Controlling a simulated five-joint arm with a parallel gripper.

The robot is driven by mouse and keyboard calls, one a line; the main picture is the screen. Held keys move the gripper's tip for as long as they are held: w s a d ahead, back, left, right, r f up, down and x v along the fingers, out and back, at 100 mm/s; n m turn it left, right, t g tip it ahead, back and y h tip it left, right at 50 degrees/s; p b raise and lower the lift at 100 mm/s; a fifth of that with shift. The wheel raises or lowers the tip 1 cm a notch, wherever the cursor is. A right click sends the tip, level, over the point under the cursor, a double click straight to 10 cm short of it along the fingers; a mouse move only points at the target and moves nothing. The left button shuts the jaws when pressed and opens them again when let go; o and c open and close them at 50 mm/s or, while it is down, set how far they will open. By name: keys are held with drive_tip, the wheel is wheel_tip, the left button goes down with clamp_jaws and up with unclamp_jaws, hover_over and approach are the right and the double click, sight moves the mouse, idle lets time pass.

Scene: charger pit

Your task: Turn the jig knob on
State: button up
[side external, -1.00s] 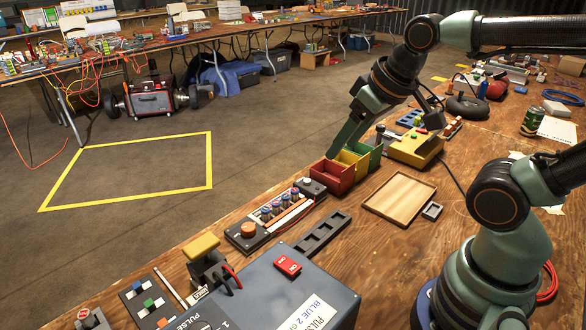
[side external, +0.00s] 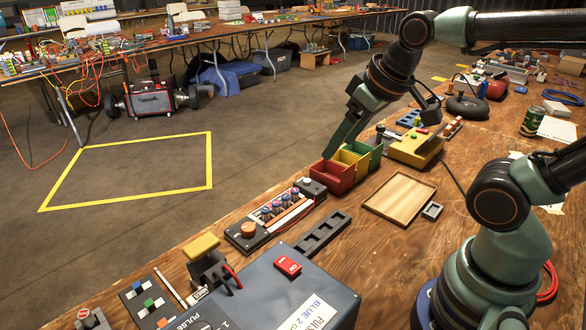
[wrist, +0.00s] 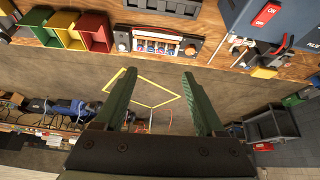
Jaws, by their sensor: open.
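The black battery jig (side external: 275,213) lies along the front table edge, with several batteries in its middle. An orange round knob (side external: 248,230) sits at its near left end and a pale button (side external: 307,181) at its far right end. In the wrist view the jig (wrist: 155,45) is at the top middle, with the orange knob (wrist: 191,48) at its right end. My gripper (wrist: 160,75) is open and empty, its green fingers spread below the jig in that view. In the side view my gripper (side external: 332,152) hangs by the red bin, apart from the knob.
Red (side external: 331,175), yellow and green bins stand just beyond the jig. A dark slotted tray (side external: 322,233) and a wooden tray (side external: 399,197) lie to its right. A blue-grey box (side external: 285,295) with a red switch and a yellow-topped lever (side external: 202,246) stand nearer the camera.

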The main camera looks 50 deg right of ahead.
drive_tip(key=w+a+n+g, duration=0.1)
drive_tip(key=w+a+n, duration=0.1)
drive_tip(key=w+n, duration=0.25)
drive_tip(key=n+g, duration=0.4)
drive_tip(key=n, duration=1.1)
hover_over(248, 226)
wheel_tip(248, 226, down, 11)
wheel_tip(248, 226, down, 12)
drive_tip(key=shift+r, duration=0.1)
clamp_jaws()
